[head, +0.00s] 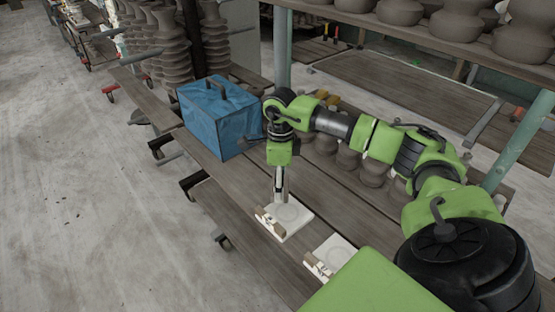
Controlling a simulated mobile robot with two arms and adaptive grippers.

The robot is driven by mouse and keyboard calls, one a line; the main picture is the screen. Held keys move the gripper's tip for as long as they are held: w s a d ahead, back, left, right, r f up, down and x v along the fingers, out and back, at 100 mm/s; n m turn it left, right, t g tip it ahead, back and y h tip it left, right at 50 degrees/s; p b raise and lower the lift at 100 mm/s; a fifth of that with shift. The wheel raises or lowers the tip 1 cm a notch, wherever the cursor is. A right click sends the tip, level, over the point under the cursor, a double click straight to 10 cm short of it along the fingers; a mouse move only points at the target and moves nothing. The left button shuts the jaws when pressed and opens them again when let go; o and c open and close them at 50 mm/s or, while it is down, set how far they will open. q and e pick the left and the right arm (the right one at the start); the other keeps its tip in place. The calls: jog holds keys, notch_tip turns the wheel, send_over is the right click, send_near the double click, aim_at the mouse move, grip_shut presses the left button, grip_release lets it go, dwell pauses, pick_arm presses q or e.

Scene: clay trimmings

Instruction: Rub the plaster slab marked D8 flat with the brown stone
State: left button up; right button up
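Two white plaster slabs lie on the wooden plank shelf in the head view, a farther one (293,213) and a nearer one (341,247). Each has a faint round mark on top. A small brown and white piece (268,222) sits at the left edge of the farther slab, and a similar one (318,266) at the nearer slab. No D8 marking is legible, and I cannot tell whether either piece is the brown stone. My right gripper (279,197) points down over the back-left part of the farther slab. Its fingers are too small to read. My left gripper is out of view.
A blue box with a handle (218,112) stands on the planks behind the slabs. Several clay pots (348,160) stand beneath my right arm, and more fill the upper shelf (400,10). Green posts (282,48) rise nearby. The concrete floor (90,200) at left is open.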

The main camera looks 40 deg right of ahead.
jog(key=shift+w+d+r+p, duration=0.15)
jog(key=shift+r+p, duration=0.3)
jog(key=shift+r, duration=0.45)
jog(key=shift+r+p, duration=0.3)
jog(key=shift+r, duration=0.35)
jog(key=shift+f, duration=0.1)
